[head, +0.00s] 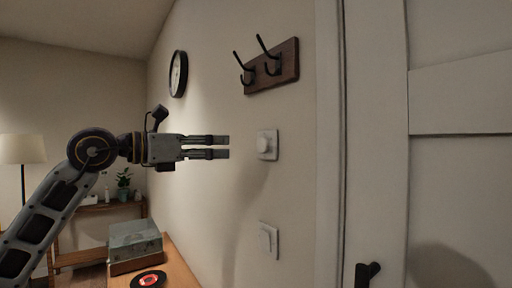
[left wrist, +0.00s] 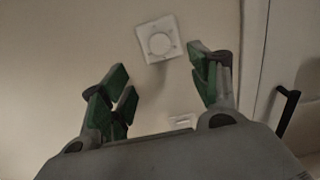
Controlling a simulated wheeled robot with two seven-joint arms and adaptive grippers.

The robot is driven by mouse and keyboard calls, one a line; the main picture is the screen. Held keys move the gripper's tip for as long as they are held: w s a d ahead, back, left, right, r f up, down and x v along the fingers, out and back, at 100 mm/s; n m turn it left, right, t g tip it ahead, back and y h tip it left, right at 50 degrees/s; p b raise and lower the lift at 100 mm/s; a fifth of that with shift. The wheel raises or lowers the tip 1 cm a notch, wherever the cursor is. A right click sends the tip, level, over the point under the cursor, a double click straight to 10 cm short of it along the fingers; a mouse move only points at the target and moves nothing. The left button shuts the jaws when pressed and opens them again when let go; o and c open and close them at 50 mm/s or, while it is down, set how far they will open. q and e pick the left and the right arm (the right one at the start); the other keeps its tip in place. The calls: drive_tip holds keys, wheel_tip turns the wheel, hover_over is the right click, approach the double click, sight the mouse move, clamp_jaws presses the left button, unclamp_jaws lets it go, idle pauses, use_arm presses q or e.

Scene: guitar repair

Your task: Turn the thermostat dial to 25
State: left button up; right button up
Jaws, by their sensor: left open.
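The thermostat is a square white plate (head: 274,152) on the wall, with a round white dial (head: 263,145) in its middle. The thermostat plate also shows in the left wrist view (left wrist: 149,51), tilted, with its dial (left wrist: 160,43) facing me. Marks around the dial are too small to read. My left gripper (head: 226,147) points right at about the dial's height, a short gap from it. In the left wrist view the open green-padded fingers (left wrist: 162,82) are empty and apart, with the thermostat beyond their tips. My right gripper does not show.
A light switch (head: 269,241) is on the wall below the thermostat. A hook rack (head: 287,68) is above it, and a clock (head: 178,74) hangs further left. A door with a dark handle (head: 367,272) is at right. A record player (head: 135,243) stands low at left.

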sight(261, 146)
use_arm(q)
drive_tip(key=p+x, duration=0.1)
drive_tip(key=x, duration=1)
drive_tip(key=shift+d+p, duration=0.1)
drive_tip(key=shift+p, duration=0.25)
drive_tip(key=shift+x, duration=0.85)
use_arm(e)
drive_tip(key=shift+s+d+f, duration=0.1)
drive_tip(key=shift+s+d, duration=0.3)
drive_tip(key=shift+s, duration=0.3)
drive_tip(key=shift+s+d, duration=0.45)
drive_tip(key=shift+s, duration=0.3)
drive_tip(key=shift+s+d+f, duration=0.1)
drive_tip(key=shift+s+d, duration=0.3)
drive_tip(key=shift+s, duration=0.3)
use_arm(q)
drive_tip(key=c, duration=1)
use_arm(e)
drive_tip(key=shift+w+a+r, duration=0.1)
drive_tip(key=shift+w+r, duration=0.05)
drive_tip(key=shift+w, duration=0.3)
